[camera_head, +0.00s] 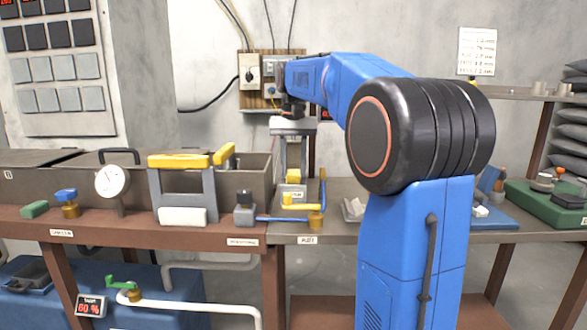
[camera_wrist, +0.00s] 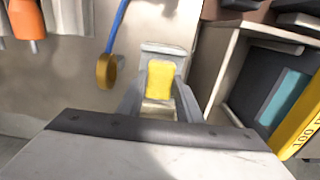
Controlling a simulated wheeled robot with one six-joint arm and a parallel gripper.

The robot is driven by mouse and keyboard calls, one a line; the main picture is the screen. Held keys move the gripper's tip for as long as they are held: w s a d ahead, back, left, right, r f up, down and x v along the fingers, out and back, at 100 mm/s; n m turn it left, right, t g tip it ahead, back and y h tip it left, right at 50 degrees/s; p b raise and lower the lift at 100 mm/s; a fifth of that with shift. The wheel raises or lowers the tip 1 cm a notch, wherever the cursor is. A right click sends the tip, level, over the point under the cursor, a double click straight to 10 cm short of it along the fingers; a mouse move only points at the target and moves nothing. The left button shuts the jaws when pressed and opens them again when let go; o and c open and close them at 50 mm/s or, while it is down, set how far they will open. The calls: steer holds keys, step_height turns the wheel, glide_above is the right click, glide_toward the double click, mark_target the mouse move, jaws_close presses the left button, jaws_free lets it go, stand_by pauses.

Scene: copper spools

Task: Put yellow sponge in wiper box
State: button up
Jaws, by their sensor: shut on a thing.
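The yellow sponge (camera_head: 293,176) is held upright between the two grey fingers of my gripper (camera_head: 292,172), which points down over the bench. In the wrist view the sponge (camera_wrist: 160,80) sits between the fingertips of my gripper (camera_wrist: 160,92), with grey finger faces on both sides. A small grey holder with white pieces (camera_head: 355,208) stands on the bench to the right of the gripper, partly behind my arm. It may be the wiper box, but I cannot tell. Whether the sponge touches anything below is unclear.
Left are a yellow-topped grey frame (camera_head: 185,180), a round gauge (camera_head: 112,181) and a dark metal tank (camera_head: 245,185). A green tray (camera_head: 540,205) is at right.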

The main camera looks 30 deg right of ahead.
mark_target(294, 172)
steer(key=shift+f, duration=0.1)
steer(key=o, duration=1)
step_height(294, 172, up, 12)
steer(key=shift+r, duration=0.1)
stand_by(0.6)
